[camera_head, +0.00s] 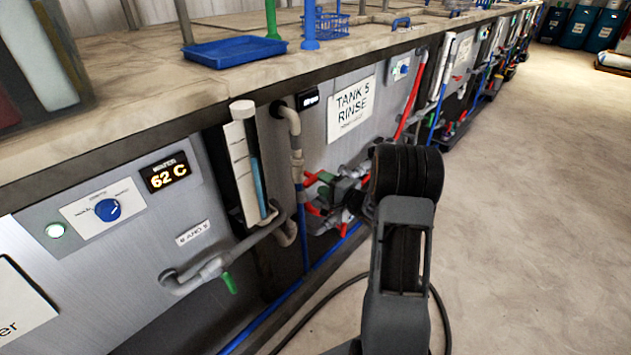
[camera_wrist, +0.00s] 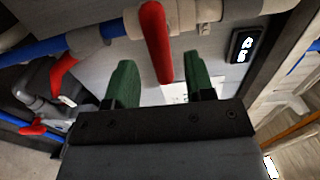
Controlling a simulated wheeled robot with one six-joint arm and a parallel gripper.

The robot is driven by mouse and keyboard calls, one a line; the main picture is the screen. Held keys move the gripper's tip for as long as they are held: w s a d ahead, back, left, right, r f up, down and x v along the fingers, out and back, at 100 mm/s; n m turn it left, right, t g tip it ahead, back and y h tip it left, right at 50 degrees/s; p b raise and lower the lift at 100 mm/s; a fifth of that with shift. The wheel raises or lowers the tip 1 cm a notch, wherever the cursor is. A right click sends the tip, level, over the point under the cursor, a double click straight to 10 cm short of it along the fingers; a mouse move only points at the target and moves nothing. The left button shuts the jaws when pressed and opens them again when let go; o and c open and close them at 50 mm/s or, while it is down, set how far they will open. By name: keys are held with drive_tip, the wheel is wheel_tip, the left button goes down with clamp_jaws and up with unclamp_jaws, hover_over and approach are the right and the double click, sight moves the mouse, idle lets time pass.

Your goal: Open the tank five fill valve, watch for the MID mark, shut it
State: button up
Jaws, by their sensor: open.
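The TANK 5 RINSE sign (camera_head: 352,108) is on the grey tank front in the head view. Red valve handles and grey pipes cluster below it. My gripper (camera_wrist: 160,82) is open, its green fingers pointing at a red lever handle (camera_wrist: 156,40). The handle lies across the gap between the fingertips in the wrist view; I cannot tell whether they touch it. In the head view my arm partly hides the valves. A sight gauge (camera_head: 240,165) with a blue column stands left of the sign; its marks are too small to read.
A blue tray (camera_head: 235,51) lies on the bench top. A 62 C display (camera_head: 164,174) and a blue knob (camera_head: 108,210) are on the panel at left. A green-handled valve (camera_head: 229,283) hangs low. The floor (camera_head: 530,210) at right is clear.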

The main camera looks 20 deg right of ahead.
sight(312, 177)
drive_tip(key=shift+x, duration=2.05)
drive_tip(key=shift+c, duration=0.2)
clamp_jaws()
